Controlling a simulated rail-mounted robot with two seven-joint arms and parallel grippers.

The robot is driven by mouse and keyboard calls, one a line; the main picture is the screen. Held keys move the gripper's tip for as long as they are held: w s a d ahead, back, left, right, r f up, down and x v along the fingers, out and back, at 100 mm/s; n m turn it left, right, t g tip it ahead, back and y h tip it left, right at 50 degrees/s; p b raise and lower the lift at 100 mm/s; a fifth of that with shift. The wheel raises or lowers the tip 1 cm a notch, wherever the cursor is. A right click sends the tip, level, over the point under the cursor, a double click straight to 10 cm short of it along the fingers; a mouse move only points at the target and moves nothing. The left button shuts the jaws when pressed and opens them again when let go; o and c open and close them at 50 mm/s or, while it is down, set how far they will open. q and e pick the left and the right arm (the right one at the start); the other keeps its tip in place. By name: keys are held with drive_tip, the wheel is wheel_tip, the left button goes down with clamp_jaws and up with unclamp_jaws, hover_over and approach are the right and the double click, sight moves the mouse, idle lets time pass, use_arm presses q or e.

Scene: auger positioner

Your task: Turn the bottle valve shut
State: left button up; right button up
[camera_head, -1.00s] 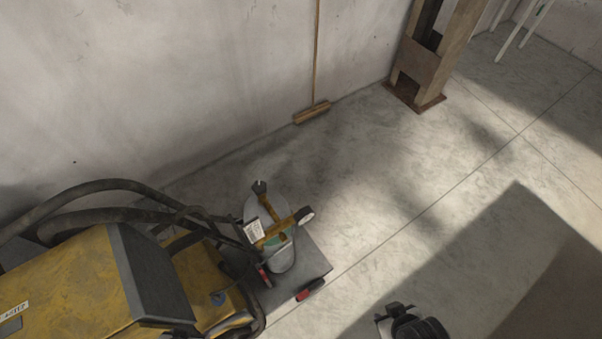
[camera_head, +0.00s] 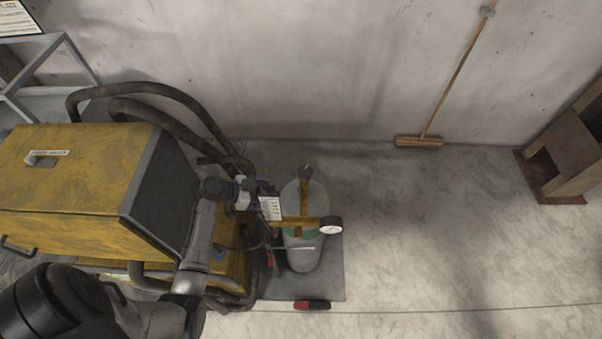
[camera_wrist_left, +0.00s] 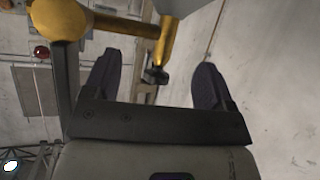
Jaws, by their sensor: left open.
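The grey gas bottle (camera_head: 304,256) stands on a dark platform beside the yellow machine. A brass valve assembly (camera_head: 304,205) sits on top, with a round white gauge (camera_head: 331,225) to the right and a small dark knob (camera_head: 306,172) at its far end. My left gripper (camera_head: 268,188) is just left of the valve, apart from the knob in the head view. In the left wrist view, its dark fingers (camera_wrist_left: 156,78) are open; the brass valve (camera_wrist_left: 112,25) crosses above, and a dark knob (camera_wrist_left: 155,76) appears between them. Contact cannot be told. My right gripper is not in view.
The yellow machine (camera_head: 70,180) with thick black hoses (camera_head: 160,92) stands left of the bottle. A white tag (camera_head: 270,208) hangs by the valve. A red-and-black object (camera_head: 312,305) lies at the platform edge (camera_head: 333,280).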

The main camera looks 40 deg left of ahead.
sight(302, 171)
use_arm(q)
wheel_tip(302, 171, up, 5)
drive_tip(key=a+t+h, duration=0.2)
drive_tip(key=t+h, duration=0.1)
drive_tip(key=t, duration=0.2)
drive_tip(key=shift+m, duration=0.3)
drive_tip(key=p+x, duration=0.1)
drive_tip(key=x, duration=0.3)
drive_tip(key=p+x, duration=0.1)
drive_tip(key=x, duration=0.3)
drive_tip(key=p+x, duration=0.1)
drive_tip(key=x, duration=0.3)
drive_tip(key=shift+f+p, duration=0.3)
drive_tip(key=shift+p, duration=0.1)
drive_tip(key=shift+x, duration=0.75)
drive_tip(key=shift+f, duration=0.1)
